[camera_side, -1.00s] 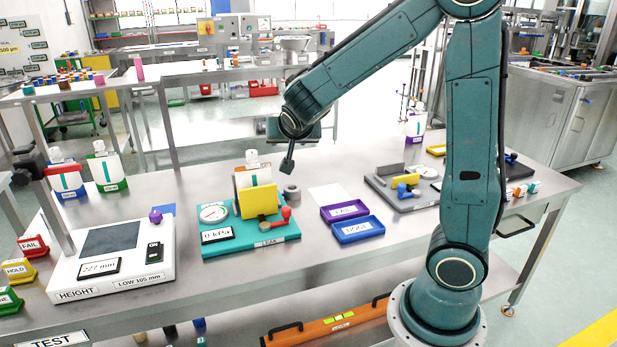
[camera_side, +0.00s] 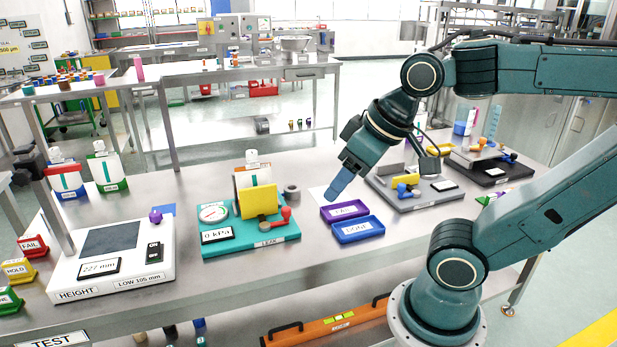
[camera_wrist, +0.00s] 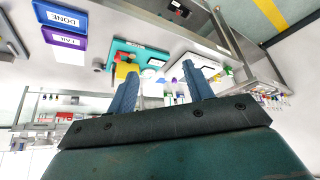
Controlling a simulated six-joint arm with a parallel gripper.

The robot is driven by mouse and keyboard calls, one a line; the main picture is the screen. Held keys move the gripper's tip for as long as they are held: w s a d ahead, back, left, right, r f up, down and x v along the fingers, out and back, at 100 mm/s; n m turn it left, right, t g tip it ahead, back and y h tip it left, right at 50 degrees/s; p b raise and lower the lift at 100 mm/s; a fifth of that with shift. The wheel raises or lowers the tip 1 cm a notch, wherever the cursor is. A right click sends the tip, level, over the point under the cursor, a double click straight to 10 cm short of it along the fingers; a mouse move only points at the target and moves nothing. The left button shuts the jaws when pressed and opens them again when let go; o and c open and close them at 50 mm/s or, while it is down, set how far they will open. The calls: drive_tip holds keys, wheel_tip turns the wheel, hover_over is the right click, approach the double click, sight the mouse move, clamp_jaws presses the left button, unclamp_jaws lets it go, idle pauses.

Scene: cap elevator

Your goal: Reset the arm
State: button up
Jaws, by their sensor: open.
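My gripper (camera_side: 340,184) hangs above the steel table, over the white sheet behind the purple tray, angled down and to the left in the side view. In the wrist view my gripper (camera_wrist: 162,88) shows two blue fingers spread apart with nothing between them. The purple FAIL tray (camera_side: 345,211) and the blue DONE tray (camera_side: 357,230) lie just in front of it on the table. Both trays look empty.
The teal LEAK station (camera_side: 272,238) with a yellow block stands left of the trays. The white HEIGHT station (camera_side: 112,262) is further left. A grey fixture (camera_side: 425,200) and a dark scale (camera_side: 490,170) stand to the right. Two bottles (camera_side: 107,168) stand at back left.

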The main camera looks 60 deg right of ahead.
drive_tip(key=shift+s+a+n, duration=0.35)
drive_tip(key=shift+s+n, duration=0.05)
drive_tip(key=shift+s, duration=0.3)
